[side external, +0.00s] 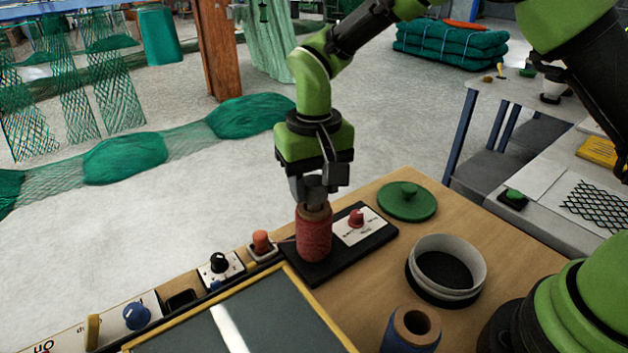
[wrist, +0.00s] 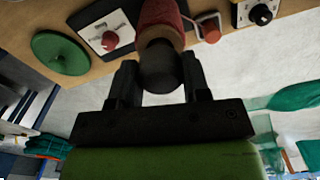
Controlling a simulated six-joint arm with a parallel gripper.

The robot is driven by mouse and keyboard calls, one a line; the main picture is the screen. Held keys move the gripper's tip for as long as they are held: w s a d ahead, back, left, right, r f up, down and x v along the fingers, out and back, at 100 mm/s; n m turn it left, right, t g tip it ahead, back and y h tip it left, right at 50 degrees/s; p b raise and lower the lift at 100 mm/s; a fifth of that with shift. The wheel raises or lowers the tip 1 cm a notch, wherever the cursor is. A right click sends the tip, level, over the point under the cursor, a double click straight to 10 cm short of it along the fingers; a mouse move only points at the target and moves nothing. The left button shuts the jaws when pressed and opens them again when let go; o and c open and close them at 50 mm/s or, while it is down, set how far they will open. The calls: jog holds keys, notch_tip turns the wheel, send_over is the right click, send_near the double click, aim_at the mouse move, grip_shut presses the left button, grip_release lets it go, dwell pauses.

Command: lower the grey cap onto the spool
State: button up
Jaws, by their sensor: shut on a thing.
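The red spool (side external: 314,238) stands upright on a black base plate on the wooden bench, with a tan rim at its top. My gripper (side external: 314,192) is directly above it, pointing down. In the wrist view the dark grey cap (wrist: 160,72) sits between the two fingers of my gripper (wrist: 160,62), which are shut on it. The red spool (wrist: 162,13) and its tan rim lie just beyond the cap, roughly in line with it. The cap overlaps the rim in that view, and I cannot tell whether they touch.
A white panel with a red knob (side external: 356,218) is on the base plate, right of the spool. A green lid (side external: 407,200), a white ring-shaped container (side external: 448,247) and a blue spool (side external: 408,335) are farther right. An orange button (side external: 262,242) and a framed dark panel (side external: 240,320) are left.

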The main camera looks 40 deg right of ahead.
jog(key=shift+f, duration=0.25)
jog(key=shift+f, duration=0.4)
jog(key=o, duration=1)
jog(key=shift+r, duration=0.1)
notch_tip(320, 180, up, 9)
jog(key=shift+r, duration=0.4)
